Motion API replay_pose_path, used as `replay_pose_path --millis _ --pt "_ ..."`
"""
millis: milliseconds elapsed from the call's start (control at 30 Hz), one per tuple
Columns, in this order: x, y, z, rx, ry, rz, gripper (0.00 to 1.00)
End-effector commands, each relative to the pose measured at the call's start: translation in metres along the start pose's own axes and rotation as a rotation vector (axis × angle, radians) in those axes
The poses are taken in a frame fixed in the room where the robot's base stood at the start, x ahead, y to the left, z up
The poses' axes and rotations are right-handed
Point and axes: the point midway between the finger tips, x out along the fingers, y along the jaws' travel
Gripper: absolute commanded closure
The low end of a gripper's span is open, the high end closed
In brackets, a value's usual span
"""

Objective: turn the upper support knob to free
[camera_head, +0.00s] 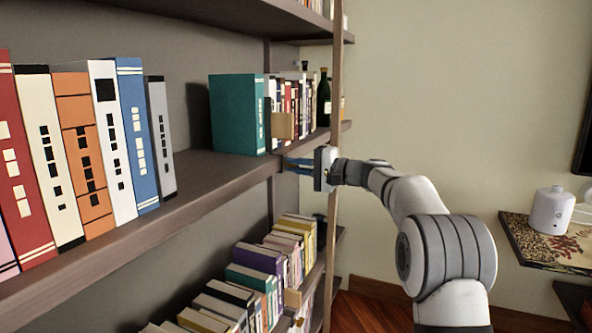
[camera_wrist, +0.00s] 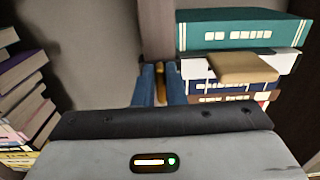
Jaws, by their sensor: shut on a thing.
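The upper support knob (camera_wrist: 160,88) shows in the wrist view as a small narrow brass-coloured piece at the end of a dark brown shelf board. The two blue fingers of my gripper (camera_wrist: 161,86) stand on either side of it, shut on it. In the head view my gripper (camera_head: 301,166) reaches left at the edge of the middle shelf, just below the far books. The knob cannot be made out there, and its turned position cannot be told.
The middle shelf (camera_head: 205,176) holds upright books, with a teal book (camera_head: 238,113) and a dark bottle (camera_head: 323,98) near the gripper. Leaning books (camera_head: 262,257) fill the lower shelf. A thin wooden post (camera_head: 334,110) stands beside my wrist. A side table (camera_head: 540,247) is at right.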

Motion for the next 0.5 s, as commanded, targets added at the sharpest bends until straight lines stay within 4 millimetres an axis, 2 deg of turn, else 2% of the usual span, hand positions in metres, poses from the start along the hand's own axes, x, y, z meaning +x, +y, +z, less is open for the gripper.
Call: replay_pose_path --millis 300,333,500 --pt "-0.0010 -0.0006 -0.0014 -0.001 0.004 -0.001 1.00" --pt "-0.0011 -0.0005 -0.0014 -0.001 0.004 -0.001 0.88" --pt "-0.0009 -0.0003 -0.0011 0.000 0.003 -0.001 0.74"
